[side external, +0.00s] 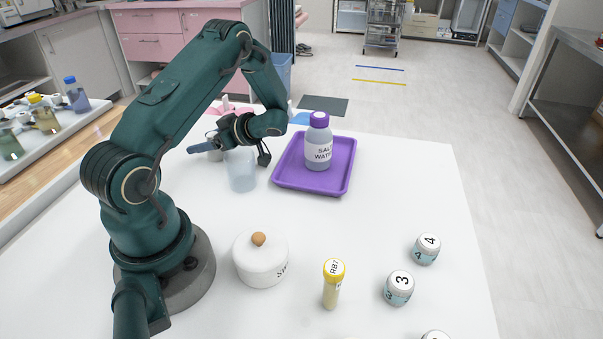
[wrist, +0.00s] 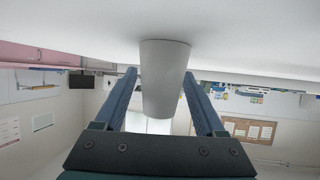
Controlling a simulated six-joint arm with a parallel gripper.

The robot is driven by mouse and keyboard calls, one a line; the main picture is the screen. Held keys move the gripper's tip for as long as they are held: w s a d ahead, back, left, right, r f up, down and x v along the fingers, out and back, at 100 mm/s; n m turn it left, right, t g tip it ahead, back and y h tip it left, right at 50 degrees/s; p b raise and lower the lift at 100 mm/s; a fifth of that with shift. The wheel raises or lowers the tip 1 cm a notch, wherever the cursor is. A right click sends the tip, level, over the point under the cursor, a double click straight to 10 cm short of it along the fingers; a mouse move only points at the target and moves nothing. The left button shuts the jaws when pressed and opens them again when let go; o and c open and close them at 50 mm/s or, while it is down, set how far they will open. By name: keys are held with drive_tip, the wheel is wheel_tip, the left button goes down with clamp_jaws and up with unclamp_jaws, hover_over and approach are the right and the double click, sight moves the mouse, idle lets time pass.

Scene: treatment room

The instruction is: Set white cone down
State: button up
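The white cone (wrist: 163,85) is in the middle of the wrist view, which shows the room upside down. It is a plain tapered body with its wide end toward the white tabletop, and it looks upright. Whether the wide end touches the table is unclear. In the side view my gripper (side external: 200,148) is low over the far left of the table, level, fingers pointing left. The cone there is mostly hidden behind the gripper and a translucent cup.
A translucent blue cup (side external: 241,170) stands just in front of my gripper. A purple tray (side external: 338,180) with a salt water bottle (side external: 319,145) lies to its right. A lidded white jar (side external: 260,262), a yellow-capped tube (side external: 332,285) and numbered jars (side external: 399,289) stand nearer.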

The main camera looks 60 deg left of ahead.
drive_tip(key=shift+r, duration=0.45)
drive_tip(key=v, duration=1.1)
drive_tip(key=shift+w+d+r, duration=0.15)
drive_tip(key=shift+d+r, duration=0.05)
drive_tip(key=shift+r, duration=0.05)
drive_tip(key=d+r+m+t, duration=0.1)
drive_tip(key=d+r+m+h, duration=0.1)
drive_tip(key=d+m, duration=0.1)
drive_tip(key=d+r+m+t+h, duration=0.1)
drive_tip(key=d+m, duration=0.1)
drive_tip(key=shift+d+r+t, duration=0.2)
drive_tip(key=shift+t, duration=0.1)
drive_tip(key=s+d+r+m+t+h, duration=0.2)
drive_tip(key=s+d+m+t+h, duration=0.1)
drive_tip(key=d+m, duration=0.6)
drive_tip(key=s+d+r+m+t+h, duration=0.3)
drive_tip(key=d+m+t+h, duration=0.2)
drive_tip(key=d+m, duration=0.5)
drive_tip(key=shift+r+m+t+h, duration=0.25)
drive_tip(key=shift+m+t, duration=0.25)
drive_tip(key=shift+t, duration=0.6)
